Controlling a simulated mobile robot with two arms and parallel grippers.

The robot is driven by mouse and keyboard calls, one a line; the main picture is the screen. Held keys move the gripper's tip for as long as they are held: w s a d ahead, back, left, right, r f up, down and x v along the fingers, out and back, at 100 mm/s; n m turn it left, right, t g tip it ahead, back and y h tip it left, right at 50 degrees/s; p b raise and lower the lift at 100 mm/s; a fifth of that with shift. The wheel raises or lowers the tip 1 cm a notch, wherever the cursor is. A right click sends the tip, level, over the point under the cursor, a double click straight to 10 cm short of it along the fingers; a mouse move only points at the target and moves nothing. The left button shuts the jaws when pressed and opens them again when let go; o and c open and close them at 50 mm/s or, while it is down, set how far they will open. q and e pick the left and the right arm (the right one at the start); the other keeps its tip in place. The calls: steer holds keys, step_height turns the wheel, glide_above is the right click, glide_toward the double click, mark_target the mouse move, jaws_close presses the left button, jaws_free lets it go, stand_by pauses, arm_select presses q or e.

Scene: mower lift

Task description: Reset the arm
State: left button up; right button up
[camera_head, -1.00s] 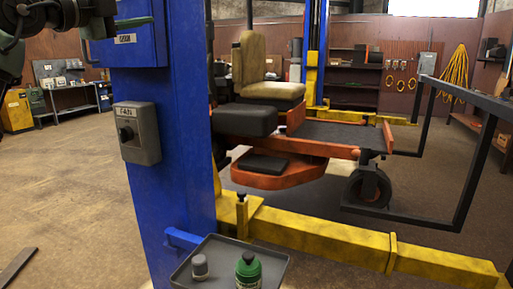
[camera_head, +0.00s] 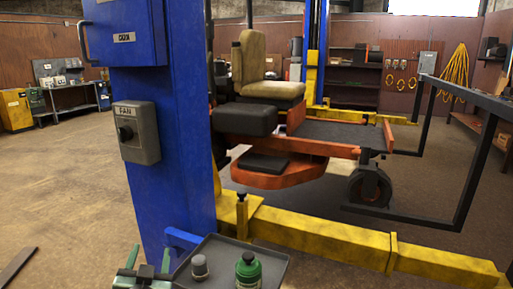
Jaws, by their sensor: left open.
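My left gripper (camera_head: 149,264) is at the bottom edge of the head view, left of the grey tray (camera_head: 223,250). Its two green-tipped fingers point up and stand apart, open with nothing seen between them. The rest of that arm is below the picture. My right gripper is out of view. The blue lift column (camera_head: 179,185) rises behind the gripper. A blue box (camera_head: 122,36) with a handle at its left is on the column, and a grey FAN switch box (camera_head: 136,132) is below it.
The tray holds a small grey-capped jar (camera_head: 199,267) and a green bottle (camera_head: 248,271). Yellow lift arms (camera_head: 330,238) extend right, with an orange mower (camera_head: 285,170) and its seat behind them. Open floor (camera_head: 65,185) lies to the left.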

arm_select(q)
steer(key=s+f+g+h, duration=0.1)
steer(key=s+f+g, duration=0.6)
steer(key=s+f, duration=0.7)
steer(key=s+d+f+g+h, duration=0.1)
steer(key=s+d+f+g, duration=0.15)
steer(key=s, duration=0.35)
steer(key=s+d+f+m+g+h, duration=0.1)
steer(key=s+f+g, duration=0.1)
steer(key=s+f, duration=0.3)
steer(key=s+d+f+g+h, duration=0.1)
steer(key=s+f+g, duration=0.1)
steer(key=s, duration=0.6)
step_height(320, 180, down, 25)
steer(key=s+a+f+g, duration=0.2)
steer(key=s+f, duration=1.5)
steer(key=shift+s+a, duration=0.3)
steer(key=shift+a, duration=0.05)
